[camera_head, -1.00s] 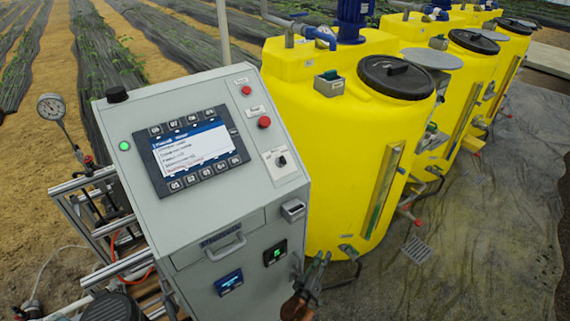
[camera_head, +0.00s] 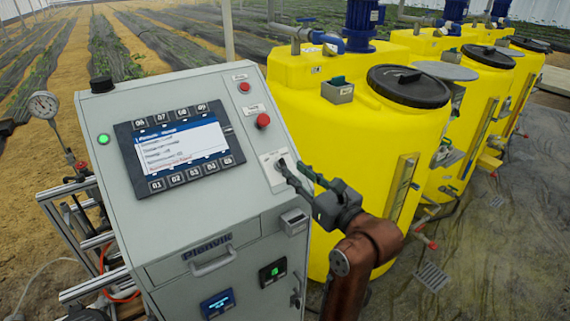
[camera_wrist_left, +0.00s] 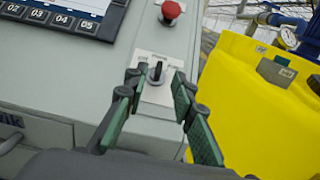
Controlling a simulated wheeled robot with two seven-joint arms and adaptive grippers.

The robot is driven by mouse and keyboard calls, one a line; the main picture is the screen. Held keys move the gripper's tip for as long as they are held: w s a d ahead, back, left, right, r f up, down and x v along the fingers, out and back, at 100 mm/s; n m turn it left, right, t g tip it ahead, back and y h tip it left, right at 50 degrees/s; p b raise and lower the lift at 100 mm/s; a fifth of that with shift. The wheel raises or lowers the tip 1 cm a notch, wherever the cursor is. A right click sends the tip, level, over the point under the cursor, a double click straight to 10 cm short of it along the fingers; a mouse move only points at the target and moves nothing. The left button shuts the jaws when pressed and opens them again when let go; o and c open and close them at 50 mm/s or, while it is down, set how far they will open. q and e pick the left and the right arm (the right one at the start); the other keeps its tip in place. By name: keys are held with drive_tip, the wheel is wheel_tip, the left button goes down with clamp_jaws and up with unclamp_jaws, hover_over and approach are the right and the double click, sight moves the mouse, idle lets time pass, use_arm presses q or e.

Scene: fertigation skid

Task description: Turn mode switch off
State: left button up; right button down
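The mode switch (camera_wrist_left: 156,72) is a small black knob on a white labelled plate on the grey sloping panel. In the left wrist view its handle points roughly up. In the head view the mode switch (camera_head: 281,163) is partly covered by my fingertips. My left gripper (camera_head: 291,165) reaches it from the lower right. In the wrist view my left gripper (camera_wrist_left: 157,84) is open, with a green-padded finger on each side of the knob. I cannot tell whether either finger touches it. My right gripper is out of view.
A red button (camera_head: 263,120) sits just above the switch, with a smaller red one (camera_head: 244,87) higher. A display with keys (camera_head: 180,146) is to the left. A yellow tank (camera_head: 340,115) with a black lid stands close on the right. A drawer handle (camera_head: 213,262) juts out below.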

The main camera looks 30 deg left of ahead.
sight(284, 161)
use_arm(q)
drive_tip(key=x, duration=0.6)
drive_tip(key=shift+w+a, duration=0.1)
drive_tip(key=shift+a, duration=0.25)
drive_tip(key=shift+c, duration=0.5)
clamp_jaws()
